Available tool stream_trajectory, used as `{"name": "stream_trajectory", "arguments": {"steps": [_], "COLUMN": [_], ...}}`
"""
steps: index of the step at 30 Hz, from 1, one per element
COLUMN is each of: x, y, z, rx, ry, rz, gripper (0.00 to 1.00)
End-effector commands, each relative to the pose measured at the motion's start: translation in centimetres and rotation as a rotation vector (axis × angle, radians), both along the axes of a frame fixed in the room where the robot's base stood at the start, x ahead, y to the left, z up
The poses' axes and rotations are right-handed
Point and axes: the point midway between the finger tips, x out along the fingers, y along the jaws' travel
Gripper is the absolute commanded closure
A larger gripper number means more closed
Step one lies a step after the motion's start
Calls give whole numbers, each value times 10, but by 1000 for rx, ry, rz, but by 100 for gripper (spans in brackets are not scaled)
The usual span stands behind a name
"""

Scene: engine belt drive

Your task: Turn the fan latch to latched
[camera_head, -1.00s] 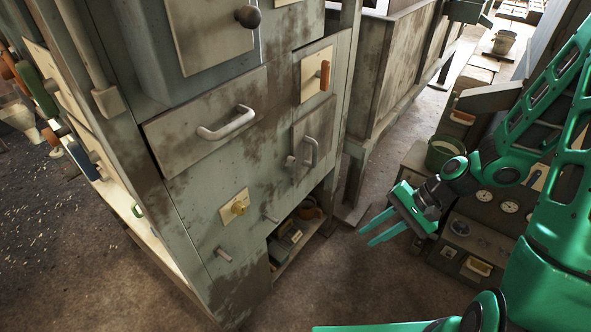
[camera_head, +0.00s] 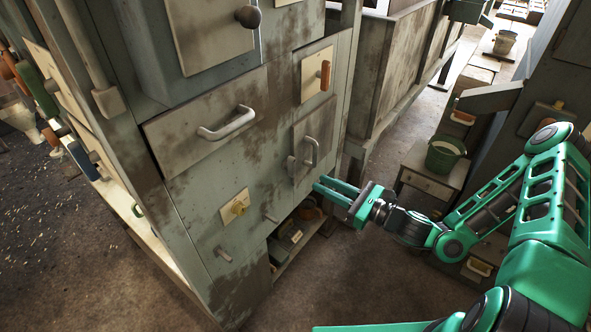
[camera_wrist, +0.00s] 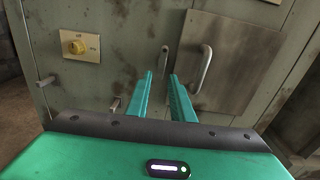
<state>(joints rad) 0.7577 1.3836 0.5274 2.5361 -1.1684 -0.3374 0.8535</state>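A small grey latch lever (camera_head: 291,166) sits on the cabinet front at the left edge of a small door (camera_head: 325,127) with a curved handle (camera_head: 312,151). No label shows that this is the fan latch. In the wrist view the lever (camera_wrist: 164,57) appears upright, just beyond and between my fingertips. My gripper (camera_head: 319,184) is open and empty, in front of the door's lower part, its fingers pointing at the cabinet. The wrist view shows a gap between the fingers (camera_wrist: 161,77). The fingers appear apart from the lever.
A yellow knob (camera_head: 238,207) on a plate and small pegs (camera_head: 270,217) stick out left of the door. A drawer handle (camera_head: 227,123) and an orange switch (camera_head: 325,75) are above. An open shelf (camera_head: 290,262) lies below. A bucket (camera_head: 444,155) stands at right.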

Motion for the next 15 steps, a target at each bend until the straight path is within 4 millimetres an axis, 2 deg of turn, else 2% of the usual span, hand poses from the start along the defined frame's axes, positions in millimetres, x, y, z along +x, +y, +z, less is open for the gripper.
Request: {"name": "stream_trajectory", "arguments": {"steps": [5,15], "x": [8,40], "y": [3,46], "z": [0,1], "rx": [28,26], "ry": [19,15], "rz": [-24,-20], "gripper": [79,79]}}
